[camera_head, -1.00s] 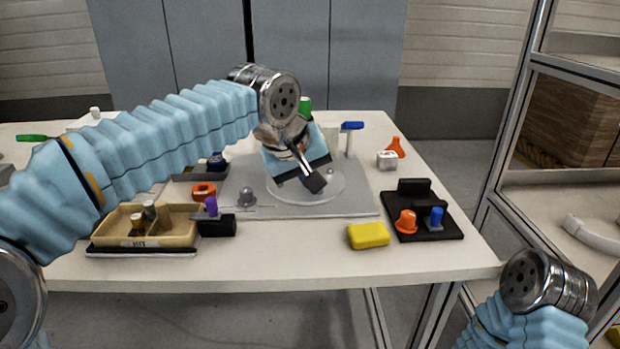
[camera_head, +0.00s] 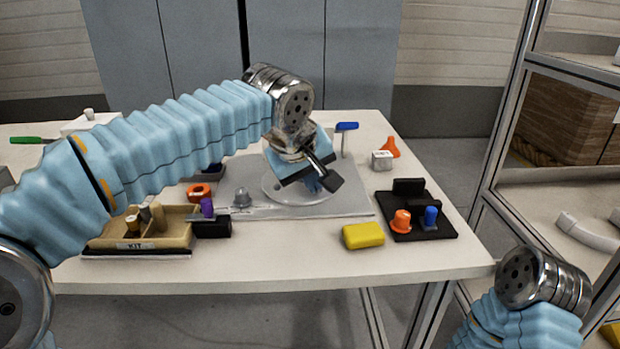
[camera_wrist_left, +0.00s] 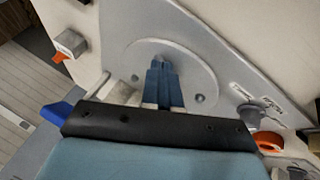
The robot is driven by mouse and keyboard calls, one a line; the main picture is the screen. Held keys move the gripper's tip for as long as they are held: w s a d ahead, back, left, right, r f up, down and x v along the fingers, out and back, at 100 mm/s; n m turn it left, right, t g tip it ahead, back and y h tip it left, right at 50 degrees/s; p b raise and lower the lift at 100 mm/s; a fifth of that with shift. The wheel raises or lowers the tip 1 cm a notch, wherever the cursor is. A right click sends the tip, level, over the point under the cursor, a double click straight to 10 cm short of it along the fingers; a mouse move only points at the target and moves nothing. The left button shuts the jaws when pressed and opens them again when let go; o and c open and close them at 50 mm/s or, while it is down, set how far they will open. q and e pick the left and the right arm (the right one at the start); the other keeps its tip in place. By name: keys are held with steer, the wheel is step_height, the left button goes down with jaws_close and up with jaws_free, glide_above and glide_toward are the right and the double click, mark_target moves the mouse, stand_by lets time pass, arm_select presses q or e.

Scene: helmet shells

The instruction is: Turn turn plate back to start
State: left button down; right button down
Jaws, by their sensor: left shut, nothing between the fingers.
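The turn plate (camera_head: 285,193) is a pale round disc on a grey base board (camera_head: 345,205) in the middle of the table. It also shows in the left wrist view (camera_wrist_left: 197,62), with small round knobs on its face (camera_wrist_left: 200,98). My left gripper (camera_head: 329,184) points down over the right part of the disc. Its blue fingers are together and empty in the left wrist view (camera_wrist_left: 160,63). I cannot tell whether the fingertips touch the plate or a knob. My left wrist hides the plate's far side. Only my right forearm shows at lower right; its gripper is out of view.
A tan kit tray (camera_head: 168,231) and an orange ring (camera_head: 199,191) stand left of the plate. A yellow block (camera_head: 363,235) lies in front. A black holder (camera_head: 423,226) with orange and blue pieces sits right.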

mark_target(325, 191)
arm_select(q)
steer(key=shift+w+d+n+y, duration=0.35)
steer(key=shift+d+n+y, duration=0.25)
steer(key=shift+n, duration=0.6)
steer(key=shift+w+d+n+y+p, duration=0.3)
steer(key=shift+n+y, duration=0.15)
steer(key=shift+n, duration=0.4)
steer(key=shift+w+d+n+y+p, duration=0.25)
steer(key=shift+n+y, duration=0.2)
steer(key=shift+n, duration=0.4)
steer(key=shift+w+d+n+y, duration=0.35)
steer(key=shift+w+n+y, duration=0.2)
steer(key=shift+n, duration=0.45)
stand_by(0.3)
steer(key=shift+w+d+p, duration=0.1)
steer(key=shift+w+p, duration=0.25)
steer(key=shift+p, duration=0.05)
stand_by(3.4)
